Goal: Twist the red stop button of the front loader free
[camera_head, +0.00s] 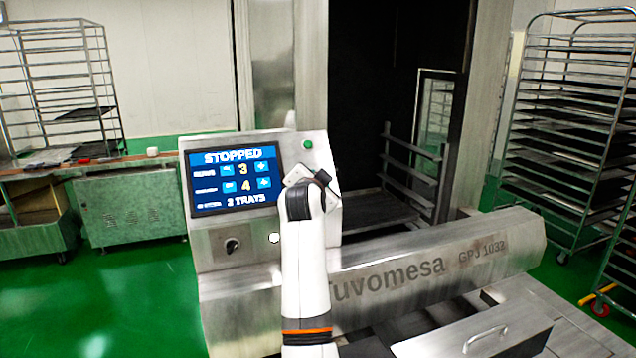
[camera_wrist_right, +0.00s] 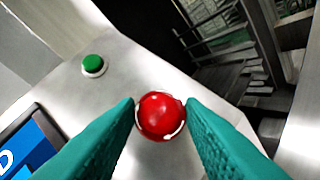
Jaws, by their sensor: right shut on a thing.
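The red stop button (camera_wrist_right: 161,116) is a round red knob on the metal control panel in the right wrist view. My right gripper (camera_wrist_right: 161,112) has its teal fingers on both sides of the button, shut on it. In the head view my white right arm reaches up to the panel, and its wrist hides the button. The panel screen (camera_head: 235,181) reads "STOPPED", with 3 and 4 below and "2 TRAYS". My left gripper is not in view.
A green button (camera_wrist_right: 93,65) is up and left of the red one; it also shows in the head view (camera_head: 308,144). A black knob (camera_head: 232,245) is below the screen. The metal loader beam (camera_head: 430,268) extends right. Tray racks (camera_head: 570,120) stand at the right.

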